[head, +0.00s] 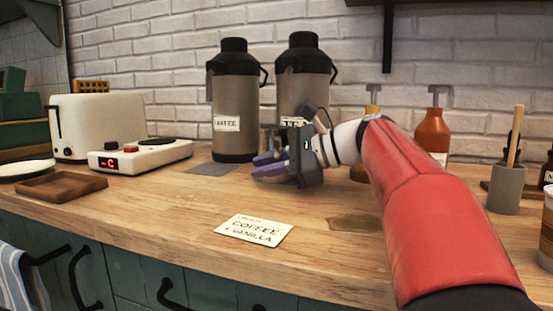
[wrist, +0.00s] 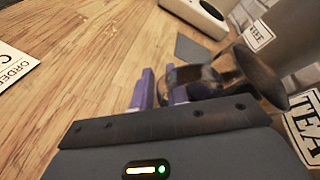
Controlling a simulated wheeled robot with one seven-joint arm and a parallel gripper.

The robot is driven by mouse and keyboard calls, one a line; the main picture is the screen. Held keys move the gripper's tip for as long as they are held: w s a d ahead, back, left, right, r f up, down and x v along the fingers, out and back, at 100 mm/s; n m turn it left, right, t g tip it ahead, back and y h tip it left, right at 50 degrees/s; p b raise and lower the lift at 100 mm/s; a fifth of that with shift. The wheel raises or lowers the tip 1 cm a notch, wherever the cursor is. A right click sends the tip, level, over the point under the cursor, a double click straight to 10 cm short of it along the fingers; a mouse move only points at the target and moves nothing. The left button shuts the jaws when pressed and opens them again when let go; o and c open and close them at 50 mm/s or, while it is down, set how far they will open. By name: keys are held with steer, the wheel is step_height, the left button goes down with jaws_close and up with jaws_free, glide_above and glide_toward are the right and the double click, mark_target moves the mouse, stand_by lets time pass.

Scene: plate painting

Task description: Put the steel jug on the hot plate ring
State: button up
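The steel jug (wrist: 198,74) stands partly hidden beside my gripper in the wrist view. In the head view only a bit of the jug (head: 267,138) shows behind my gripper. My gripper (head: 262,165) has purple fingers and is low over the counter, in front of the flasks. In the wrist view my gripper (wrist: 160,92) is open, with a gap between its fingers. The right finger overlaps the jug's near side; I cannot tell whether they touch. The white hot plate (head: 120,160) is at the left, with a round ring (head: 157,141) on top and a red display.
Two tall flasks (head: 235,90) (head: 305,88) stand behind my gripper. A toaster (head: 100,125) and a wooden tray (head: 62,185) flank the hot plate. A grey mat (head: 212,169) and an order card (head: 254,230) lie on the counter.

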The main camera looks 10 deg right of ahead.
jaws_close()
steer(key=shift+r, duration=0.25)
steer(key=shift+r+p, duration=0.3)
steer(key=shift+r, duration=0.2)
steer(key=s+a, duration=0.1)
steer(key=s, duration=0.1)
steer(key=s+a, duration=0.2)
steer(key=s+a+b, duration=0.1)
steer(key=s, duration=0.2)
steer(key=shift+a, duration=0.25)
step_height(320, 180, up, 14)
steer(key=p, duration=0.5)
steer(key=shift+w+f, duration=0.15)
steer(key=shift+f, duration=0.05)
steer(key=shift+d, duration=0.1)
stand_by(2.1)
